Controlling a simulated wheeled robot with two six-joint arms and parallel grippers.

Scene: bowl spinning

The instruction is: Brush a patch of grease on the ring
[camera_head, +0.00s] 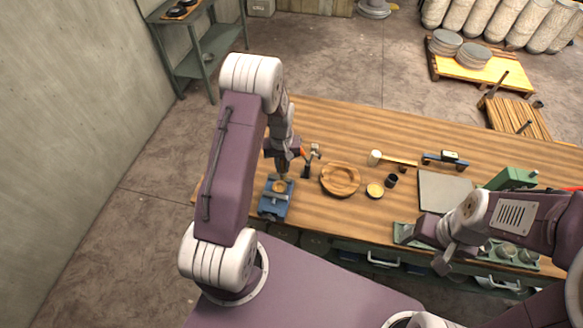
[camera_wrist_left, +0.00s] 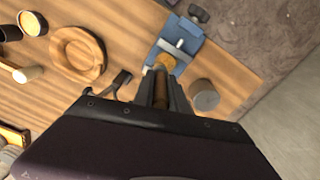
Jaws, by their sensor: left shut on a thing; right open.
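My left gripper (camera_head: 283,162) is shut on a brush (camera_wrist_left: 160,88) with a tan tip, pointing down at the left end of the bench. The brush tip is over or against a blue vise-like fixture (camera_head: 267,209), also in the left wrist view (camera_wrist_left: 186,62); I cannot tell whether it touches. A round wooden ring-shaped piece (camera_head: 341,193) lies flat to the right of the fixture, also in the left wrist view (camera_wrist_left: 98,62). No grease patch can be made out. My right gripper (camera_head: 424,250) is open and empty near the bench's front edge.
A dark upright tool (camera_head: 306,168) stands between fixture and wooden piece. A brass-coloured round tin (camera_head: 375,191), a dark cup (camera_head: 391,181) and a mallet (camera_head: 376,157) lie further right. A grey cylinder (camera_wrist_left: 204,96) stands beside the fixture. A grey plate (camera_head: 444,191) lies beyond.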

